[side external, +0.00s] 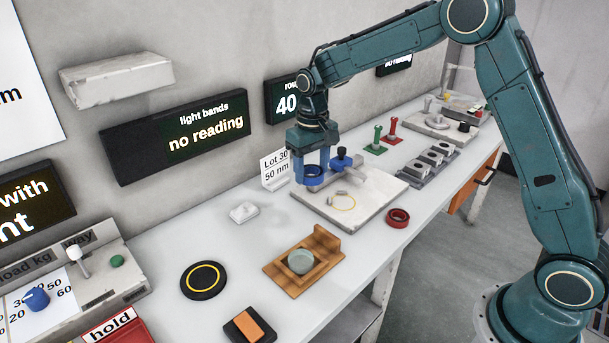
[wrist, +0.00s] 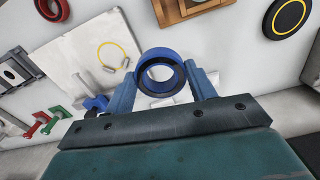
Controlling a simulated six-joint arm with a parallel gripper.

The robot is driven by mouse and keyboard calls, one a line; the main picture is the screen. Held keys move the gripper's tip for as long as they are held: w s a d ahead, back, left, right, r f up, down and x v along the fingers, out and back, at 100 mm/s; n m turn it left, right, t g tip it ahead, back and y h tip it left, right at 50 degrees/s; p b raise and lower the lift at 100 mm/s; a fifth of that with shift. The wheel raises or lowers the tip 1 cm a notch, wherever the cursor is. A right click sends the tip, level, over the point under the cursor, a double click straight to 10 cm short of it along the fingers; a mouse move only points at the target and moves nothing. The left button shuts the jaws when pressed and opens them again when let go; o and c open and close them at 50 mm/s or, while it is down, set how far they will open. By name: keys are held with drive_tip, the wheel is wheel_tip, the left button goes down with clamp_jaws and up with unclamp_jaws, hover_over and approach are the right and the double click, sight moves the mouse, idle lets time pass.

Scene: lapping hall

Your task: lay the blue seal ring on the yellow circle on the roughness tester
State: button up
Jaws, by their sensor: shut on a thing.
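My gripper (side external: 312,168) is shut on the blue seal ring (side external: 313,181), which hangs between its two blue fingers. The ring also shows in the wrist view (wrist: 160,56), gripped at its sides. In the side view they appear over or near the back left part of the pale plate of the roughness tester (side external: 352,217); their exact height is unclear. The yellow circle (side external: 344,195) is drawn on the plate, toward the viewer and right of the ring. It also shows in the wrist view (wrist: 121,46), left of the ring, and looks mostly bare.
Small grey pieces lie near the circle. A red ring (side external: 398,217) lies on the bench in front. A wooden stand (side external: 295,274), a black disc (side external: 203,279) and a lot sign (side external: 274,168) stand to the left.

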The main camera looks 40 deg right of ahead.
drive_tip(key=a+r, duration=0.1)
drive_tip(key=w+a+r, duration=0.1)
drive_tip(key=a+r, duration=0.1)
drive_tip(key=r, duration=0.1)
drive_tip(key=shift+w+a, duration=0.1)
drive_tip(key=shift+w, duration=0.3)
drive_tip(key=shift+f, duration=0.1)
hover_over(297, 232)
wheel_tip(297, 232, down, 16)
drive_tip(key=shift+r, duration=0.15)
drive_tip(key=shift+f, duration=2.1)
drive_tip(key=shift+f, duration=0.1)
drive_tip(key=o, duration=1)
